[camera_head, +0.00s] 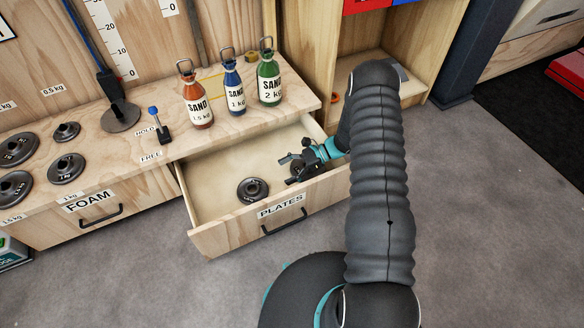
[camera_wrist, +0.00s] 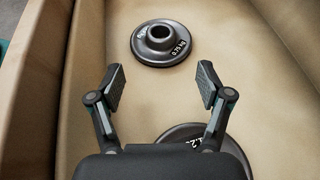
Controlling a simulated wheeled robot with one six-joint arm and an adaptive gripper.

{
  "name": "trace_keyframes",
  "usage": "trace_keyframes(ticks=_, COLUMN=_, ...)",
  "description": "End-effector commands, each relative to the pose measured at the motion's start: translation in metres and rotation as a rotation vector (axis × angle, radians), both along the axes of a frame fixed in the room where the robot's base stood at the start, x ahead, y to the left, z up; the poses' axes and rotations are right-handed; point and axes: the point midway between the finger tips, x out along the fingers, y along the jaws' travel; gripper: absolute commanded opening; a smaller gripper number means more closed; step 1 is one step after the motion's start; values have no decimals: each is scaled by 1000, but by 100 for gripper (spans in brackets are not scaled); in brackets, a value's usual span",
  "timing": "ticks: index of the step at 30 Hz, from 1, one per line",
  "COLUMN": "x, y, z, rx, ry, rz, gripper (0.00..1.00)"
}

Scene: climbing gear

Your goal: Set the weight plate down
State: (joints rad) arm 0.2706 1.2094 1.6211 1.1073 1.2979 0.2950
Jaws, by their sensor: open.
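My gripper (camera_head: 289,168) is open and empty, inside the open drawer (camera_head: 211,238) labelled PLATES. In the wrist view my gripper (camera_wrist: 160,84) has its two fingers wide apart with bare drawer floor between them. A dark round weight plate (camera_wrist: 225,158) lies beneath the gripper, partly hidden by it; its label is only partly readable. It also shows in the head view (camera_head: 293,188), partly covered by the gripper. A second dark plate (camera_wrist: 163,42), marked 0.75 kg, lies flat beyond the fingertips, apart from them. It also shows in the head view (camera_head: 253,190).
Several plates, such as one at the front left (camera_head: 66,168), lie on the wooden counter (camera_head: 120,158). Red (camera_head: 196,100), blue (camera_head: 235,93) and green (camera_head: 269,84) sand bottles stand above the drawer. The drawer's left side is clear.

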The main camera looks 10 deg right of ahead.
Motion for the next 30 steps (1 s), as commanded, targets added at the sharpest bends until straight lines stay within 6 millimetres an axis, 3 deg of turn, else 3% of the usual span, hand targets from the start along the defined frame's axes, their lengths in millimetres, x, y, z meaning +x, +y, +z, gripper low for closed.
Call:
trace_keyframes(ticks=5, x=3, y=-1, z=47, rx=-58, ry=-83, rz=74, gripper=78)
trace_keyframes(ticks=14, x=-15, y=0, z=158, rx=-222, ry=-296, rz=280, gripper=78)
trace_keyframes(ticks=21, x=-46, y=-1, z=236, rx=-361, ry=-470, rz=435, gripper=78)
trace_keyframes(ticks=30, x=-98, y=-7, z=316, rx=-545, ry=-688, rz=619, gripper=78)
